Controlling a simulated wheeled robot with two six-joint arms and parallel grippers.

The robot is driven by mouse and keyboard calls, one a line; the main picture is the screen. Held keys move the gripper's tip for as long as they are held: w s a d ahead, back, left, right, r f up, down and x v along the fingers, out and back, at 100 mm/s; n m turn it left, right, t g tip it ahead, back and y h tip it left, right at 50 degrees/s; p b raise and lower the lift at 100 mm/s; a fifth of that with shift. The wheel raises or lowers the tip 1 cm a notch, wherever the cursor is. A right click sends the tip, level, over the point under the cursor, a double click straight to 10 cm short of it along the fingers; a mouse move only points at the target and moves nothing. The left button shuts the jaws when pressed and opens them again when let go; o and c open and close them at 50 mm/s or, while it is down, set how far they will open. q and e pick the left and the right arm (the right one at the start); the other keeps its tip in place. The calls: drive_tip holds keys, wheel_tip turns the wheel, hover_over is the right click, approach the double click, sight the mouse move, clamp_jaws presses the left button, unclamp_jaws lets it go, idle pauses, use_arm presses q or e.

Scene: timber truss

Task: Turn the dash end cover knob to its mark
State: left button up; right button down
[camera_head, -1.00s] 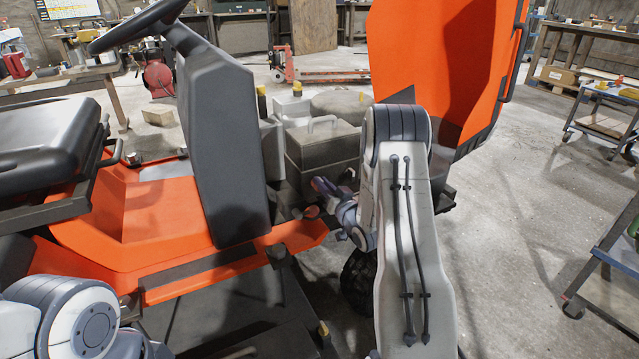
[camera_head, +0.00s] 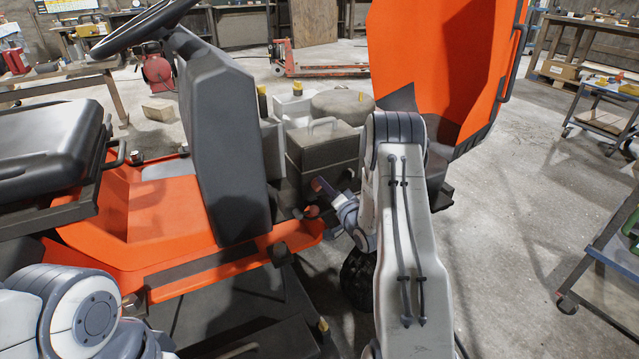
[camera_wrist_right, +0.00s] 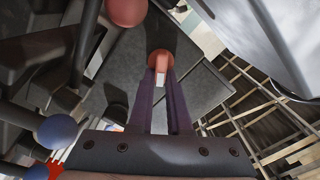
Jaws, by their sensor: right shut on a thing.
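The knob (camera_wrist_right: 160,61) is small and orange-red with a pale tip or mark, set against a dark grey panel (camera_wrist_right: 130,65) in the right wrist view. My right gripper (camera_wrist_right: 160,75) is shut on it, with its two fingers converging on its sides. In the head view my right gripper (camera_head: 322,187) reaches in beside the dark dash tower (camera_head: 225,140), near the engine boxes. The knob is too small and covered there to make out. I cannot read its angle against a mark. My left gripper is out of view; only my left arm shows at the lower left.
A red ball-ended lever (camera_wrist_right: 126,12) is close to the gripper; a red ball (camera_head: 311,211) also shows in the head view. A blue ball (camera_wrist_right: 57,131) is at lower left in the wrist view. The raised orange hood (camera_head: 425,70) stands behind my right arm.

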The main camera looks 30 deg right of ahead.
drive_tip(key=shift+m, duration=0.5)
drive_tip(key=m+p, duration=0.1)
drive_tip(key=m, duration=0.1)
drive_tip(key=m+p, duration=0.1)
drive_tip(key=m, duration=0.2)
drive_tip(key=shift+d+f, duration=0.1)
drive_tip(key=shift+f, duration=0.1)
drive_tip(key=c, duration=0.5)
unclamp_jaws()
drive_tip(key=shift+c, duration=0.2)
drive_tip(key=shift+f, duration=0.15)
drive_tip(key=s+p, duration=0.1)
drive_tip(key=s, duration=0.5)
drive_tip(key=shift+p, duration=0.4)
